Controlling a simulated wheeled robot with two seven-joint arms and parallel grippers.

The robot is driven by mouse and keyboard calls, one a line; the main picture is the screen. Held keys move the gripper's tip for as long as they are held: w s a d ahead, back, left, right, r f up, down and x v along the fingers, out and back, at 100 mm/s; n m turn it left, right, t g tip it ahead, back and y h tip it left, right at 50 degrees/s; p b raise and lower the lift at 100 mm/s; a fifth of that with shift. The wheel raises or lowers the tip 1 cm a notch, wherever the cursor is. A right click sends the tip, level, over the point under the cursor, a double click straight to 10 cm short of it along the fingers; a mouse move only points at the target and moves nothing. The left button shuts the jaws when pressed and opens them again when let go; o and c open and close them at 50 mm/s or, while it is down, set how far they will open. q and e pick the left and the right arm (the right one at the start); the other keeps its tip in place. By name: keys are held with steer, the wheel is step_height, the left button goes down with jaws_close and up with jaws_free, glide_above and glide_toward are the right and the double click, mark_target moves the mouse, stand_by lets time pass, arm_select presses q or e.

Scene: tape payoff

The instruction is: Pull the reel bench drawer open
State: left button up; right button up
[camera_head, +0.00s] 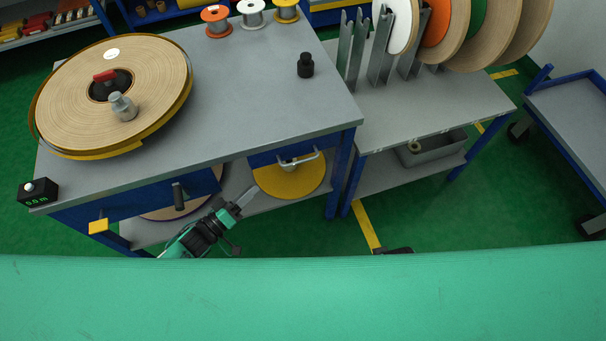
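The reel bench (240,95) has a grey top and blue legs. Under its front right part is a blue drawer front (264,159) with a pale arched handle (306,158). The drawer looks shut. My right gripper is not clearly visible.
A large tape reel (112,92) lies on the bench top, with a black knob (305,65) and small spools (251,14) behind. A yellow disc (290,183) lies on the lower shelf. A side table (435,108) with upright reels and a cart (570,105) stand right.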

mark_target(300, 161)
arm_select(q)
steer(key=s+d+r+g+h+b, duration=0.1)
steer(key=s+d+r+h, duration=0.2)
steer(key=d+r+h, duration=0.15)
steer(key=shift+m+y, duration=0.3)
steer(key=shift+y, duration=0.05)
steer(key=x, duration=1.3)
steer(key=shift+w+a+r, duration=0.2)
steer(key=shift+w+r, duration=0.1)
steer(key=shift+r, duration=0.05)
arm_select(e)
steer(key=v, duration=0.4)
arm_select(q)
jaws_close()
arm_select(e)
steer(key=shift+r, duration=0.1)
